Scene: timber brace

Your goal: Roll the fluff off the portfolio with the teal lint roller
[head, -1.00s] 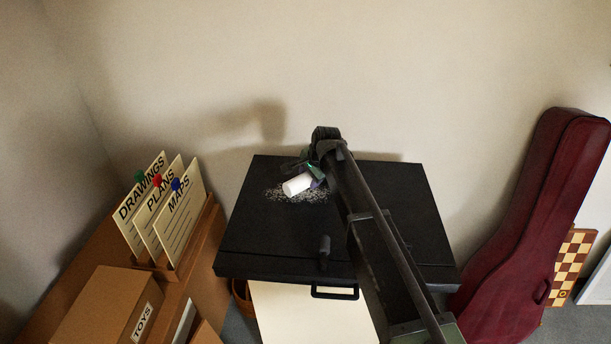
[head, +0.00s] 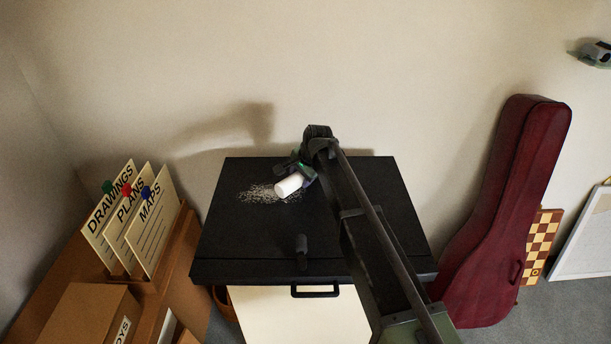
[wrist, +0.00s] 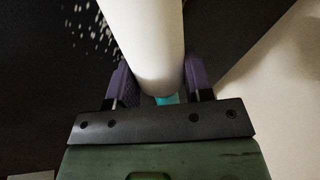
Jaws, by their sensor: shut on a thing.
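The black portfolio (head: 360,215) lies flat with its handle (head: 315,291) at the front edge. A patch of pale fluff (head: 262,193) lies on its upper left part, and some flecks show at the upper left of the wrist view (wrist: 88,22). My gripper (head: 304,175) is shut on the lint roller, whose white cylinder (head: 288,186) sits at the right edge of the fluff. In the wrist view the roller (wrist: 150,45) extends away between the purple finger pads, with a bit of teal (wrist: 167,99) between them. Whether the roller touches the portfolio is hard to tell.
Labelled cards (head: 128,222) and a cardboard box (head: 88,318) are at left. A dark red instrument case (head: 505,215) and a checkered board (head: 538,245) lean at right. The wall is close behind.

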